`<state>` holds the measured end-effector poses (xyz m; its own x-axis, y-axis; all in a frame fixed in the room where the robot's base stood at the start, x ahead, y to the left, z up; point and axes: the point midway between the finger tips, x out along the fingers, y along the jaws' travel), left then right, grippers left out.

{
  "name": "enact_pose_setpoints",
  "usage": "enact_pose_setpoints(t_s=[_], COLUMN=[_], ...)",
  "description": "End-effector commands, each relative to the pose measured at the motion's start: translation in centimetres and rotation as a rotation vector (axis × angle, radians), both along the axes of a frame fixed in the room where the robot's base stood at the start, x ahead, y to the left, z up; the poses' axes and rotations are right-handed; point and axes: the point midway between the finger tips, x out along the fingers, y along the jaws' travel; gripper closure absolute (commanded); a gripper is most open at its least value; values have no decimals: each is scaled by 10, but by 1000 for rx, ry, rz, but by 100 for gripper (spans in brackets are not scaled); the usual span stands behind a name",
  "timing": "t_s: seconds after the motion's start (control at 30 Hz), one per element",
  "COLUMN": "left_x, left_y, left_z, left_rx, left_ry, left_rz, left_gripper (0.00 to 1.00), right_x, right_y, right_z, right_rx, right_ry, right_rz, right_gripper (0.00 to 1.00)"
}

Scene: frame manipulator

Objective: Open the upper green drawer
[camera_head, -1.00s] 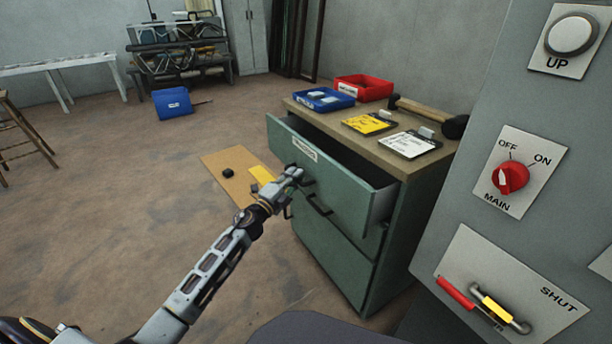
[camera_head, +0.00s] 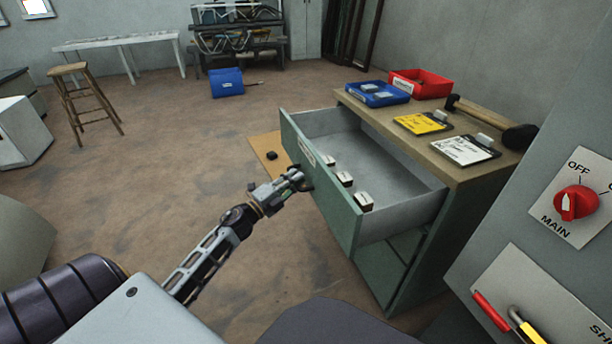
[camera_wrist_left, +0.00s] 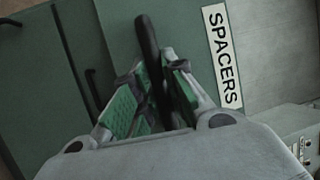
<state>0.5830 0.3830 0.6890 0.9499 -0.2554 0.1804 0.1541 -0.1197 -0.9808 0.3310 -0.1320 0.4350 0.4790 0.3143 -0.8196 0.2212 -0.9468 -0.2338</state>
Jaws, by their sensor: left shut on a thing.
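The upper green drawer (camera_head: 345,218) is pulled well out of the green cabinet (camera_head: 455,215) in the head view. Several small pale blocks (camera_head: 344,179) lie inside it behind its front. My left gripper (camera_head: 302,180) is at the drawer front. In the left wrist view, its green-padded fingers (camera_wrist_left: 152,92) are shut around the black handle (camera_wrist_left: 147,40), beside a white "SPACERS" label (camera_wrist_left: 222,57). The lower drawer (camera_head: 382,268) looks closed, partly hidden beneath the upper one. My right gripper is not in view.
On the cabinet top are a blue bin (camera_head: 378,94), a red bin (camera_head: 420,84), a yellow card (camera_head: 423,123), a white card (camera_head: 464,150) and a mallet (camera_head: 505,130). A grey panel with a red switch (camera_head: 575,202) stands close at right. Floor at left is open.

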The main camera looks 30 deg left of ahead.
Motion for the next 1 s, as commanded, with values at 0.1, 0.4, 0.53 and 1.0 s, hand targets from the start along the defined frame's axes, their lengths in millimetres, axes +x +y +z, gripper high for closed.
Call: enact_pose_setpoints(t_s=[0.1,0.4,0.53,1.0], left_x=[-9,-17,-17,-16], left_y=[6,11,12,12], left_z=[-2,-2,-2,-1], left_rx=[-1,0,-1,-1], left_ry=[3,2,2,1], left_rz=[-2,-2,-2,-1], left_gripper=[100,100,100,65], right_x=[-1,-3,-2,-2], right_y=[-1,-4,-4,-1], right_z=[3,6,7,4], right_rx=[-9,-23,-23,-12], right_ry=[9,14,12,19], right_rz=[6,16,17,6], right_gripper=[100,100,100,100])
